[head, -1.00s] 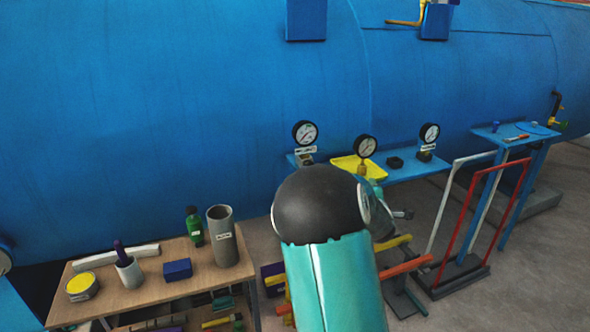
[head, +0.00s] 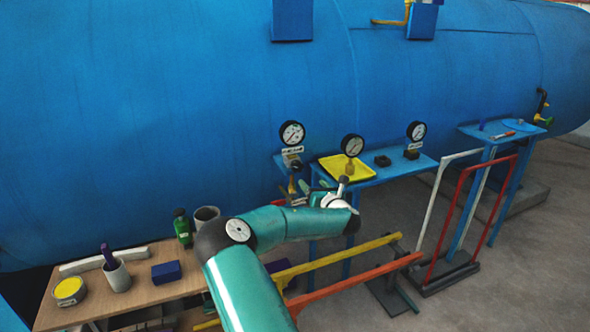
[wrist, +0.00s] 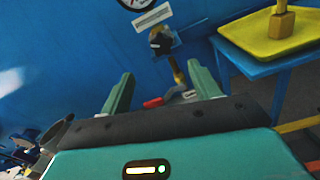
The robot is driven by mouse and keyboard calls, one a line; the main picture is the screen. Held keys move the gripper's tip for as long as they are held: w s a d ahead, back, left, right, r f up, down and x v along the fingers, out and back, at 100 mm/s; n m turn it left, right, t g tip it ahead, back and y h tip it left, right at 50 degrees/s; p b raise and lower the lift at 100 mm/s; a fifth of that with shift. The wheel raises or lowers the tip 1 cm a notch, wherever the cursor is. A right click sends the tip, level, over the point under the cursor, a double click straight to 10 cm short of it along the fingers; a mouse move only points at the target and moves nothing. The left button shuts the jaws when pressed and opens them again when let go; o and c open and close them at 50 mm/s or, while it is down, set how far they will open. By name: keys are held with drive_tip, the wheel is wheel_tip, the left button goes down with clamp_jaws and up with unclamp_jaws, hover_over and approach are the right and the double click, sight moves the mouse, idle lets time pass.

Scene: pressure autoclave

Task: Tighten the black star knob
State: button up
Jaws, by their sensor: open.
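A black knob (wrist: 160,42) sits under a labelled pressure gauge in the wrist view, against the blue vessel. Its lobes are too small to make out clearly. A brass stem runs down from near it. In the head view the same dark knob (head: 292,163) shows small below the left gauge. My gripper (wrist: 162,86) is open, its two green fingers spread apart with nothing held between them. The knob lies beyond the fingertips, above the gap in the picture, and is not touched. In the head view my gripper (head: 327,188) is just in front of the shelf's left end.
A red-handled lever (wrist: 154,102) shows between the fingers. Yellow and orange rails (head: 340,260) lie below. A wooden bench (head: 140,290) stands at left.

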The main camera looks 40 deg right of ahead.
sight(298, 166)
drive_tip(key=x, duration=1.2)
drive_tip(key=shift+d, duration=0.25)
drive_tip(key=shift+w, duration=0.1)
drive_tip(key=c, duration=1)
